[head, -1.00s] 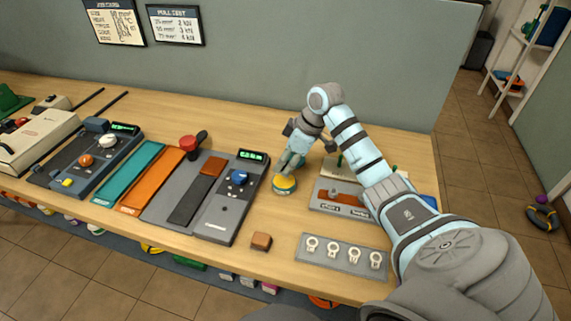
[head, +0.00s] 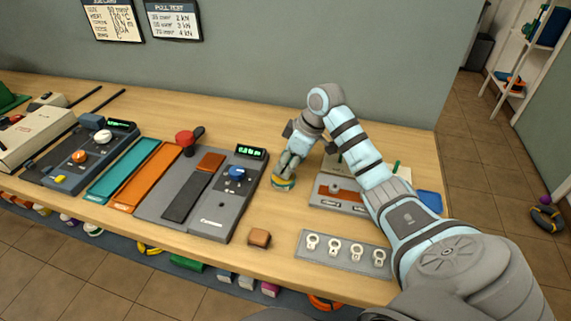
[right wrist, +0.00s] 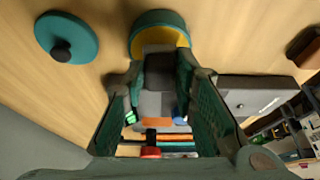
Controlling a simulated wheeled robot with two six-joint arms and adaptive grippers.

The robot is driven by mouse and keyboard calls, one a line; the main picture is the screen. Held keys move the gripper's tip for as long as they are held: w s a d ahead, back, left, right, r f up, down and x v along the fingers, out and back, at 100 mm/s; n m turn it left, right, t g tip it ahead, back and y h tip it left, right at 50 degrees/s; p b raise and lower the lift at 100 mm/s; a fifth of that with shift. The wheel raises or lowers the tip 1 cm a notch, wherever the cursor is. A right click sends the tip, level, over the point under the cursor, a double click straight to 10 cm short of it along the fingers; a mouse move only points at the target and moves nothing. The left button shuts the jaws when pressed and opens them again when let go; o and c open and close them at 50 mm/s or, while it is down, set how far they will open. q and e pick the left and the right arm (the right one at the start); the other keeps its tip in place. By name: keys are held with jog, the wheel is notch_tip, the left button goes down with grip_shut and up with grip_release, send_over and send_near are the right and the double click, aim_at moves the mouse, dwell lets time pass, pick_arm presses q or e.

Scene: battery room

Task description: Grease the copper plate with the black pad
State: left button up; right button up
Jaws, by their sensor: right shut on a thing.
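My right gripper (head: 287,169) points down at a round teal tin with a yellow inside (head: 283,184). In the right wrist view, its fingers (right wrist: 160,90) are shut on a dark block, which looks like the black pad (right wrist: 159,66). The pad's far end overlaps the yellow in the tin (right wrist: 160,40); I cannot tell whether it touches. The copper plate (head: 346,194) appears as a reddish-brown strip in a grey fixture (head: 325,200), right of the tin and partly hidden by my right arm. My left gripper is not in view.
A teal lid with a black knob (right wrist: 66,38) lies beside the tin. A brown block (head: 260,238) and a grey board with several white rings (head: 342,262) are near the front edge. Grey test devices (head: 215,222) stand to the left. Bare wood lies between.

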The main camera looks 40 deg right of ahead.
aim_at(286, 166)
jog(key=shift+f, duration=0.45)
dwell(0.4)
jog(key=shift+s+f+p, duration=0.1)
jog(key=shift+p, duration=0.45)
dwell(1.4)
notch_tip(286, 166, up, 7)
jog(key=p, duration=0.9)
dwell(0.3)
